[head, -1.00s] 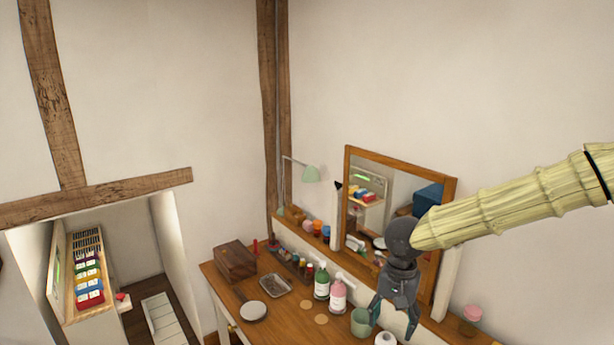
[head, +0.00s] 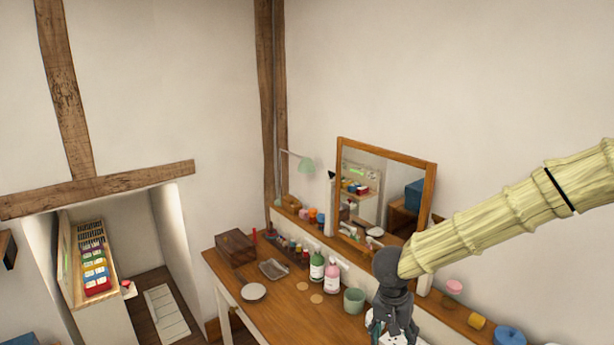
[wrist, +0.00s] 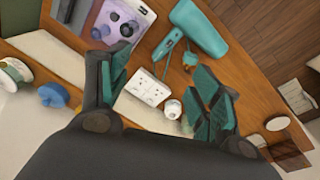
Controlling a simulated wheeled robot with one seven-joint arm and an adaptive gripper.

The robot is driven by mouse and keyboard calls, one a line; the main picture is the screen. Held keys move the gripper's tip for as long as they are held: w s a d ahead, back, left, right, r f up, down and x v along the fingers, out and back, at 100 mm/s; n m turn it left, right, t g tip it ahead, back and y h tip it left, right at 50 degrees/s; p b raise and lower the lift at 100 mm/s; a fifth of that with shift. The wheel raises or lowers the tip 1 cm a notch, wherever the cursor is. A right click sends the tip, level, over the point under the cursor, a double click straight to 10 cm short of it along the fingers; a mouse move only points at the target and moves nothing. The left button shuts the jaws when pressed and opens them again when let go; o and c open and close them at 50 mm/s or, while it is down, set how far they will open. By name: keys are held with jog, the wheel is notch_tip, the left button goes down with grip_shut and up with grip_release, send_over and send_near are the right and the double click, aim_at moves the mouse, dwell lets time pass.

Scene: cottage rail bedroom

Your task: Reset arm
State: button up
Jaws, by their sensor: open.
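My arm reaches in from the right in the head view. My gripper (head: 393,334) hangs downward over the right front part of the wooden desk (head: 290,318), in front of the mirror's lower right corner. Its fingers are spread and hold nothing. In the wrist view my gripper (wrist: 160,78) shows two teal-padded fingers wide apart. Between and beyond them are a white socket plate (wrist: 148,87), a small white round item (wrist: 172,108) and a teal hair dryer (wrist: 208,30).
A green bottle (head: 317,267), a pink bottle (head: 332,277) and a green cup (head: 354,300) stand left of my gripper. A framed mirror (head: 428,190) stands behind. A pink jar (head: 454,286) and blue item (head: 509,336) lie along the right ledge. Space above the desk's left is clear.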

jog(key=s+d+f+n+t+h, duration=0.1)
jog(key=s+d+f, duration=0.1)
jog(key=s+f, duration=0.55)
jog(key=s+d+f+n+t+h, duration=0.15)
jog(key=s+f, duration=0.25)
jog(key=f, duration=0.7)
jog(key=s+a+f+n+g+y, duration=0.1)
jog(key=s+f, duration=0.3)
jog(key=s, duration=0.4)
jog(key=s+f+n+g+y+b, duration=0.1)
jog(key=s+f+y, duration=0.15)
jog(key=s, duration=0.55)
jog(key=s+a+f+n+g+y, duration=0.1)
jog(key=s+f, duration=0.3)
jog(key=s, duration=0.4)
notch_tip(320, 180, down, 21)
jog(key=b, duration=2.1)
jog(key=shift+d, duration=0.3)
